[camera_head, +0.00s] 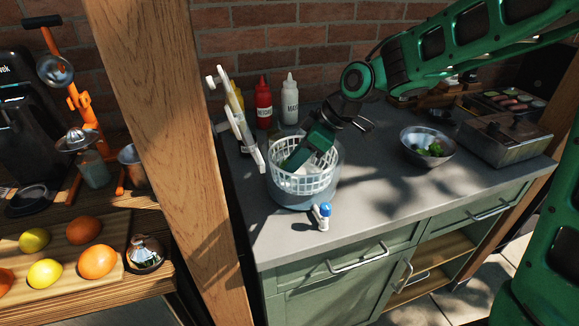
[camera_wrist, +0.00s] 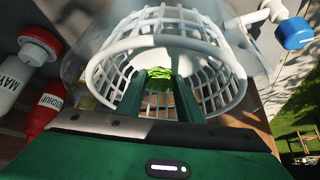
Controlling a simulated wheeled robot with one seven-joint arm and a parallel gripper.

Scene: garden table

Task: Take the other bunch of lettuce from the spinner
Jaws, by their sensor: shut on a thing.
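The salad spinner (camera_head: 333,178) stands open on the grey counter, a white lattice basket inside a clear bowl. My gripper (camera_head: 296,163) reaches down into the basket from above. In the wrist view my gripper's two green fingers (camera_wrist: 159,88) are inside the white basket (camera_wrist: 112,56). A bunch of green lettuce (camera_wrist: 157,84) shows between the fingertips, and the gripper is shut on it. In the head view the basket wall and my gripper hide this lettuce. Other green leaves (camera_head: 432,150) lie in a metal bowl (camera_head: 411,135) to the right.
The white spinner lid (camera_head: 243,125) leans upright left of the spinner. A blue-knobbed crank (camera_head: 323,213) stands at its front. Mustard, ketchup (camera_head: 263,104) and mayo (camera_head: 289,102) bottles stand behind. A wooden post (camera_head: 165,130) borders the left.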

